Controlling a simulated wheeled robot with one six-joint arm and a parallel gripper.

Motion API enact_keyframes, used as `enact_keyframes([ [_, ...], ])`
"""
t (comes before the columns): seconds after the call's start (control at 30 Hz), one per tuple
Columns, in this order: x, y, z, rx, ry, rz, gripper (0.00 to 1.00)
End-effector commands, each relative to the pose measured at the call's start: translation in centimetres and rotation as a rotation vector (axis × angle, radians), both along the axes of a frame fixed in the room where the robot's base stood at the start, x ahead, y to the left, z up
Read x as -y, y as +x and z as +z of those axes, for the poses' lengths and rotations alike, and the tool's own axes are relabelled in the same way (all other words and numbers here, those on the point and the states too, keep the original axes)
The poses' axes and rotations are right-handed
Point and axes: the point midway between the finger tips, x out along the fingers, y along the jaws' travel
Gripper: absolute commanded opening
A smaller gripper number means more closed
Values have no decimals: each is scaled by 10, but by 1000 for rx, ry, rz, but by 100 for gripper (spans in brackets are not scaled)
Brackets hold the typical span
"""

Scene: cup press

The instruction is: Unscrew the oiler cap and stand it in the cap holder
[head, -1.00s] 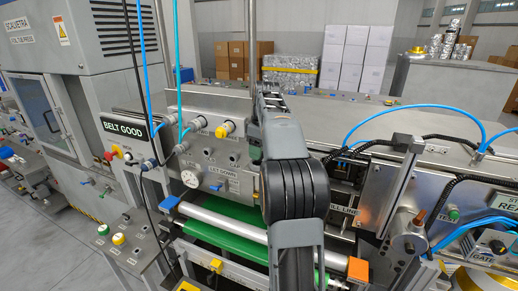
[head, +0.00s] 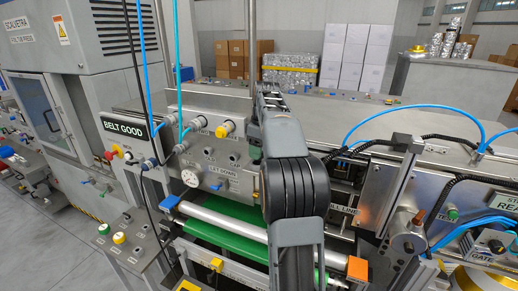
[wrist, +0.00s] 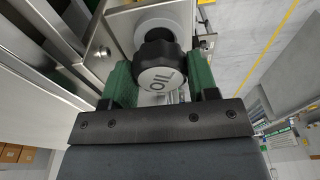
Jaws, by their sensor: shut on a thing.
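The oiler cap (wrist: 158,72) is a black ribbed knob with a pale round face marked OIL, which reads upside down in the wrist view. It sits against a pale round neck (wrist: 165,24) on the machine; I cannot tell whether its thread is engaged. My gripper (wrist: 158,82) is shut on the cap, with one green finger on each side. I cannot make out the cap holder for sure in either view.
A grey panel with a yellow knob (head: 222,131) and a white knob (head: 190,178) stands left of my arm. A green belt (head: 228,233) runs below it behind a metal roller (head: 222,219). Blue hoses (head: 420,107) and a bracket crowd the right.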

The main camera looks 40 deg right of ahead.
Motion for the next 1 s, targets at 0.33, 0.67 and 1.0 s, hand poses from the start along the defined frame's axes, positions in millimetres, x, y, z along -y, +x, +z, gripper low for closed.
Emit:
enact_keyframes([
  [0.33,0,0,1,1,-1,0,24],
  [0.67,0,0,0,0,0,0,24],
  [1.0,0,0,-8,0,0,0,24],
])
